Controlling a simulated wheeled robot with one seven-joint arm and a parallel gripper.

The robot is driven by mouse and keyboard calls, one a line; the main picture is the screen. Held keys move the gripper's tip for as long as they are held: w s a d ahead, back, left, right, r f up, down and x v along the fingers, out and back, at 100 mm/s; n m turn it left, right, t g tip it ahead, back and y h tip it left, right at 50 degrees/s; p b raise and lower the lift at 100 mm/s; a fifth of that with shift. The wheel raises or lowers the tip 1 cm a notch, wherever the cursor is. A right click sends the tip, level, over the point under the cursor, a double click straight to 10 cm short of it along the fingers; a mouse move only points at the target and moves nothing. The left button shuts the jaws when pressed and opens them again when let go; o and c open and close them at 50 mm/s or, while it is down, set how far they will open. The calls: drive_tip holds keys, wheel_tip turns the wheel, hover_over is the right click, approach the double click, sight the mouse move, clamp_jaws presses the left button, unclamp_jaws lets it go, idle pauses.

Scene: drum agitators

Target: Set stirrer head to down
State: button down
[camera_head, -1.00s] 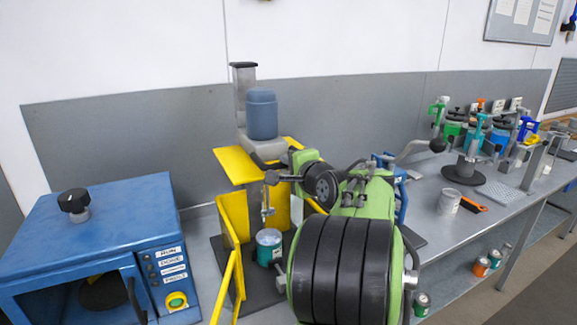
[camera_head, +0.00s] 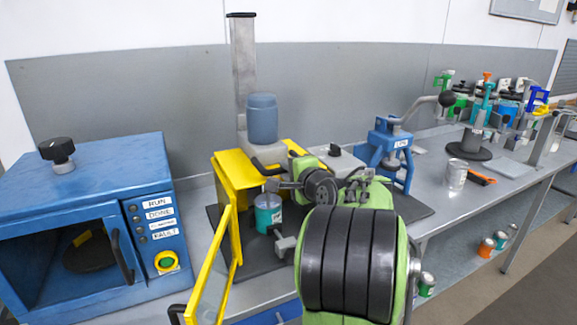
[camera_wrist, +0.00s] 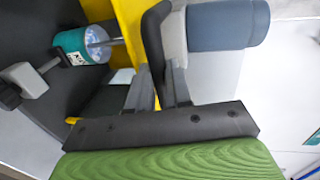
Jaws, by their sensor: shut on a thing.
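The stirrer head, a blue motor (camera_head: 262,118) on a grey carriage, sits low on its upright column (camera_head: 243,60), with much bare column above it. Its black handle (camera_head: 264,166) sticks out in front and also shows in the wrist view (camera_wrist: 154,40). My gripper (camera_wrist: 165,75) is shut on this handle; in the head view my arm partly hides the grip. Under the head, the metal stirrer shaft (camera_wrist: 104,43) reaches into the open top of a teal can (camera_head: 268,216), which also shows in the wrist view (camera_wrist: 80,46).
A yellow guard (camera_head: 228,180) surrounds the stirrer, with its door frame (camera_head: 212,285) swung open at the front. A grey clamp block (camera_head: 287,245) is beside the can. A blue oven-like box (camera_head: 85,215) stands left; a blue press (camera_head: 388,150) stands right.

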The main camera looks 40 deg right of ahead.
drive_tip(key=shift+f+b, duration=0.6)
drive_tip(key=shift+f, duration=0.65)
drive_tip(key=c, duration=1.1)
unclamp_jaws()
drive_tip(key=shift+o, duration=0.2)
drive_tip(key=v, duration=1.5)
drive_tip(key=shift+s+a+r, duration=0.15)
drive_tip(key=shift+s+r, duration=0.1)
drive_tip(key=shift+s, duration=0.05)
